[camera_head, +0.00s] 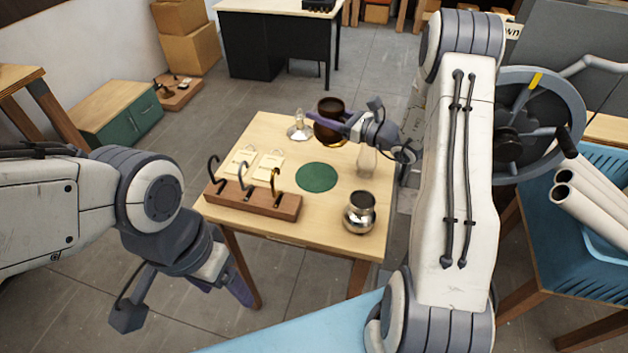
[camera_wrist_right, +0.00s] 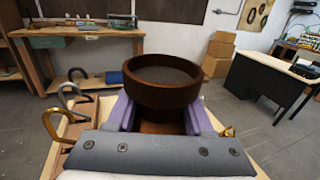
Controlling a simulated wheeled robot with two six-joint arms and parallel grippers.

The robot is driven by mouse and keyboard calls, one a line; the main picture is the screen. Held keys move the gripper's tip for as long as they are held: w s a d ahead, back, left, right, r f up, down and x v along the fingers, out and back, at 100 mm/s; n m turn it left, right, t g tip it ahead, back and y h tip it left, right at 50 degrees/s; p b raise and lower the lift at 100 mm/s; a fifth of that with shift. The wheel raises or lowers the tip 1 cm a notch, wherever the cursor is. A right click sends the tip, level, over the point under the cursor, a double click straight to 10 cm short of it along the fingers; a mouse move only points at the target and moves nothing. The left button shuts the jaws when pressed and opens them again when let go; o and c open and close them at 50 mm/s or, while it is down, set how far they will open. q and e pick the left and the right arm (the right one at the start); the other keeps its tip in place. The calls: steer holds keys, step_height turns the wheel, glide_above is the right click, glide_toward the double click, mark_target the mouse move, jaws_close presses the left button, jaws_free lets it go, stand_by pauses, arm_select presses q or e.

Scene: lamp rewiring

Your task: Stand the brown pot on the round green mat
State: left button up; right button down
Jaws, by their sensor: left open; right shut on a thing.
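The brown pot (camera_head: 329,107) is at the far side of the wooden table, held between the purple fingers of my right gripper (camera_head: 326,119). In the right wrist view the pot (camera_wrist_right: 165,88) sits upright between both fingers (camera_wrist_right: 160,118), its round rim facing up. I cannot tell whether its base touches the table. The round green mat (camera_head: 316,177) lies flat and bare near the table's middle, nearer than the pot and apart from it. My left gripper (camera_head: 239,290) is open and empty, low beyond the table's near left corner.
A wooden rack with dark hooks (camera_head: 252,200) stands left of the mat, with cream plates (camera_head: 270,165) behind it. A silver pot (camera_head: 359,212) is at the near right. A clear glass (camera_head: 367,160) and a silver-based glass piece (camera_head: 299,130) stand near the brown pot.

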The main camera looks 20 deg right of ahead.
steer(key=f+b, duration=0.1)
steer(key=f, duration=0.1)
steer(key=f+b, duration=0.1)
steer(key=f, duration=0.1)
steer(key=f+b, duration=0.1)
steer(key=f, duration=0.1)
steer(key=shift+w+a+f, duration=0.15)
steer(key=shift+w+f, duration=0.1)
steer(key=shift+f, duration=0.1)
step_height(320, 180, down, 10)
steer(key=shift+r+p, duration=0.2)
steer(key=shift+p, duration=0.6)
arm_select(q)
steer(key=shift+w+d+f, duration=0.1)
steer(key=shift+w+f, duration=0.1)
steer(key=shift+f, duration=1)
arm_select(e)
steer(key=shift+f, duration=0.1)
arm_select(q)
steer(key=shift+f, duration=0.1)
arm_select(e)
steer(key=shift+f, duration=0.1)
steer(key=c, duration=0.7)
jaws_free()
steer(key=shift+f, duration=0.1)
steer(key=o, duration=0.4)
